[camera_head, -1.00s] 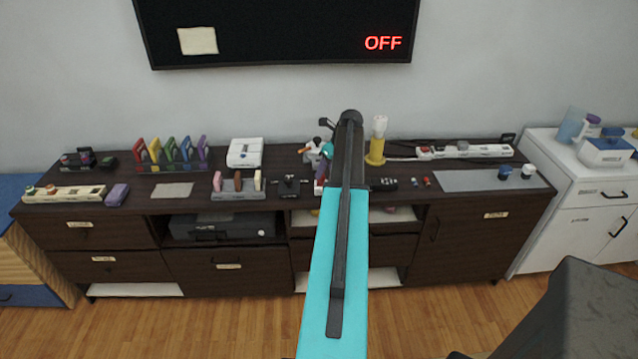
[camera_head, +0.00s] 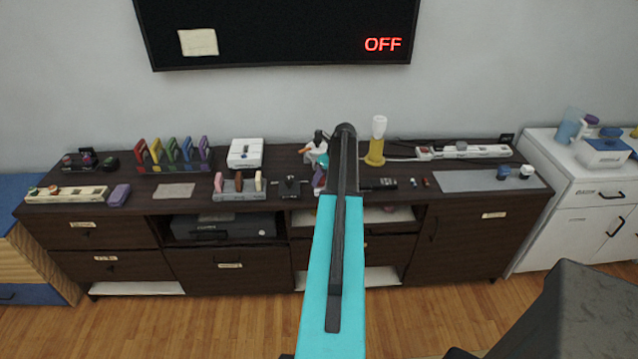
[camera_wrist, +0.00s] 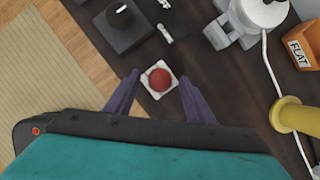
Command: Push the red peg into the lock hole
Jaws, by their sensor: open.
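In the wrist view, a round red piece (camera_wrist: 159,79), which looks like the end of the red peg, sits within a small white square block (camera_wrist: 148,69) on the dark cabinet top. How deep it sits, and the hole itself, cannot be seen. My gripper (camera_wrist: 159,80) is open, with one dark purple finger on each side of the block. The fingertips look apart from the red piece, with nothing held. In the head view, my teal and black arm hides the red piece and most of the gripper.
A black box with a knob (camera_wrist: 120,15) and small metal pieces (camera_wrist: 163,31) lie beyond the block. A white device (camera_wrist: 248,22), an orange box marked FLAT (camera_wrist: 303,47) and a yellow stand (camera_wrist: 293,114) with a white cord are at right. The cabinet top (camera_head: 225,160) is crowded.

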